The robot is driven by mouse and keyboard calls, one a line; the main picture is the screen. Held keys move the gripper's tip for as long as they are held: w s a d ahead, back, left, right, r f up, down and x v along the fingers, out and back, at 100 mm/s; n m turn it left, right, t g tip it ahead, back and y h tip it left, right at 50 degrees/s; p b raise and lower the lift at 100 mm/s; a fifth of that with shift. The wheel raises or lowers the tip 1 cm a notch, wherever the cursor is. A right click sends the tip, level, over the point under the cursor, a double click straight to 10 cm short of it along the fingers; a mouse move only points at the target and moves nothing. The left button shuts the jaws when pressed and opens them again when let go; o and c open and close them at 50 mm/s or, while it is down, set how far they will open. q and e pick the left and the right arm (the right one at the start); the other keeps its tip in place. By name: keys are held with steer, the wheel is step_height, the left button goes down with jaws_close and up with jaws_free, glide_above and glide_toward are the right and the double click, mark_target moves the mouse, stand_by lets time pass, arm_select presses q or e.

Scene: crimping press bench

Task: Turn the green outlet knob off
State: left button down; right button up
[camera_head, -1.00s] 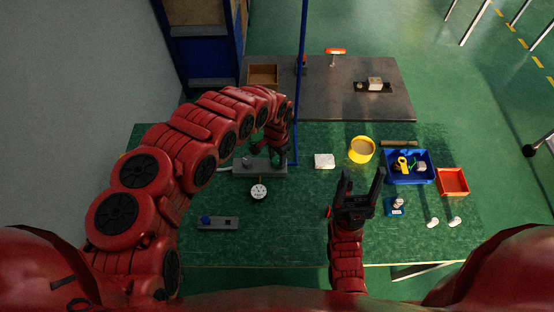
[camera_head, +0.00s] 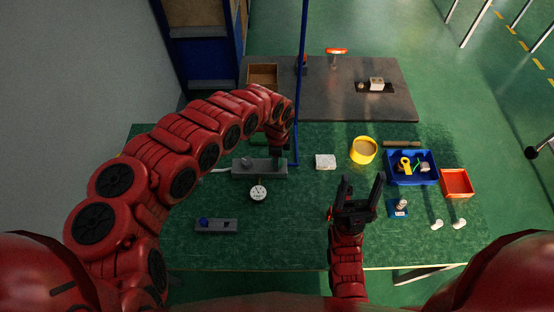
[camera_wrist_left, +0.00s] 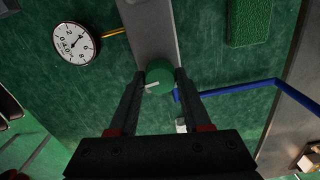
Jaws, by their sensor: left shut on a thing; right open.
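The green outlet knob (camera_wrist_left: 159,76) shows in the left wrist view, round with a white pointer mark on it. It sits at the end of a grey manifold bar (camera_wrist_left: 150,30), which also shows in the head view (camera_head: 250,167). My left gripper (camera_wrist_left: 161,82) is shut on the knob, with one finger on each side of it. In the head view my left gripper (camera_head: 278,150) is over the right end of the bar and hides the knob. My right gripper (camera_head: 361,186) is open and empty above the mat, pointing away from me.
A white gauge (camera_head: 258,193) sits in front of the bar. A blue pipe (camera_head: 303,80) rises at its right end. A grey block with a blue knob (camera_head: 216,225) lies nearer. A yellow bowl (camera_head: 363,150), blue bin (camera_head: 412,181) and orange tray (camera_head: 457,183) stand right.

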arm_select(q)
steer(key=shift+m, duration=0.6)
steer(key=shift+c, duration=1.8)
jaws_free()
step_height(320, 180, up, 17)
steer(key=p, duration=0.3)
steer(key=shift+r, duration=0.2)
